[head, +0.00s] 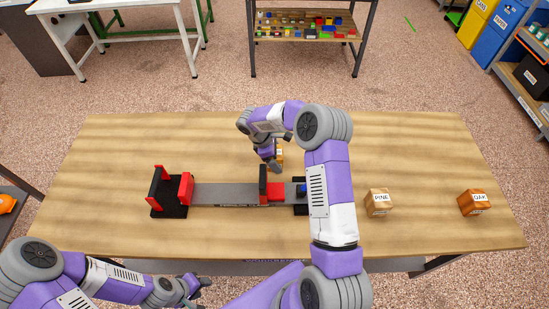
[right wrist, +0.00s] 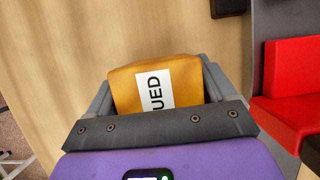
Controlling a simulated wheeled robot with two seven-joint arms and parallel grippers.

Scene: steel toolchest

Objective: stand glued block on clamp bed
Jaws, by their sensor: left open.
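The glued block (right wrist: 141,91) is orange with a white label partly reading "UED" in the right wrist view. In the head view a small part of it (head: 280,156) shows behind the clamp, mostly hidden by my right gripper (head: 273,163). My right gripper's fingers (right wrist: 158,80) flank the block on both sides; whether they press on it I cannot tell. The clamp has a long grey bed (head: 225,194), a red and black end jaw (head: 171,191) at left and a red and black jaw (head: 272,190) in the middle. My left gripper (head: 197,289) is open and empty below the table's front edge.
A PINE block (head: 378,207) and an OAK block (head: 474,206) sit on the right of the wooden table (head: 130,140). My right arm covers the clamp's right end. The table's left and back right are clear.

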